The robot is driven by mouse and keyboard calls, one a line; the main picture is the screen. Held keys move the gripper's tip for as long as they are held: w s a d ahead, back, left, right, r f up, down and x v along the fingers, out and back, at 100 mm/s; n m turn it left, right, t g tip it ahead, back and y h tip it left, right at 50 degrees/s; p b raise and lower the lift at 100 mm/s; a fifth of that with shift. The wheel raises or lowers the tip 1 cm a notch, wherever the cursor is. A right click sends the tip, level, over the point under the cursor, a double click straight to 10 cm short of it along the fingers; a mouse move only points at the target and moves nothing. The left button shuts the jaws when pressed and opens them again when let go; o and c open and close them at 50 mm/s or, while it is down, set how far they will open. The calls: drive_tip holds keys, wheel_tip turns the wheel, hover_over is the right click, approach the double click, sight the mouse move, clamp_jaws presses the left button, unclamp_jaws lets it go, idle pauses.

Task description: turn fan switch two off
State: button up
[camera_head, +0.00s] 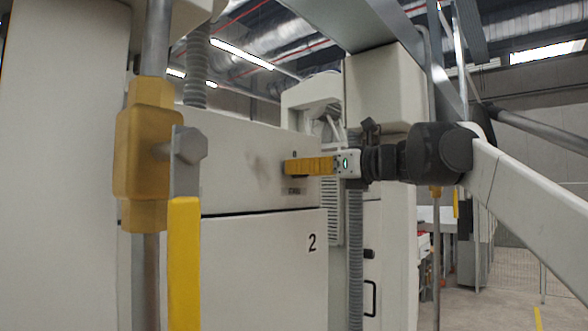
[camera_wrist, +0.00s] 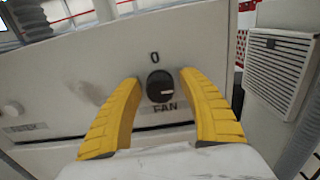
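The fan switch (camera_wrist: 160,86) is a round black knob on a pale panel in the wrist view, with "0" printed above it and "FAN" below. A light mark on the knob sits at its lower right, away from the "0". My gripper (camera_wrist: 165,92) has its two yellow fingers spread, one on each side of the knob, with a visible gap on both sides. The knob is mostly hidden there behind the fingers.
A vented box (camera_wrist: 283,70) stands right of the panel. A brass valve with a yellow handle (camera_head: 184,260) on a vertical pipe stands in the left foreground. Open floor (camera_head: 510,290) shows at right.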

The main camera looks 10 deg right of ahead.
drive_tip(key=shift+s, duration=0.1)
clamp_jaws()
drive_tip(key=shift+r+n, duration=0.1)
drive_tip(key=shift+n, duration=0.3)
drive_tip(key=n+p, duration=0.1)
drive_tip(key=n, duration=0.2)
drive_tip(key=shift+n+p, duration=0.3)
drive_tip(key=shift+p, duration=0.1)
drive_tip(key=n+p, duration=0.1)
drive_tip(key=n, duration=0.3)
drive_tip(key=shift+a+n, duration=0.1)
drive_tip(key=shift+n, duration=0.2)
drive_tip(key=n+p, duration=0.1)
drive_tip(key=n, duration=0.7)
drive_tip(key=shift+s+n+p, duration=0.1)
drive_tip(key=shift+n+p, duration=0.2)
drive_tip(key=shift+f+n, duration=0.2)
drive_tip(key=shift+n, duration=0.1)
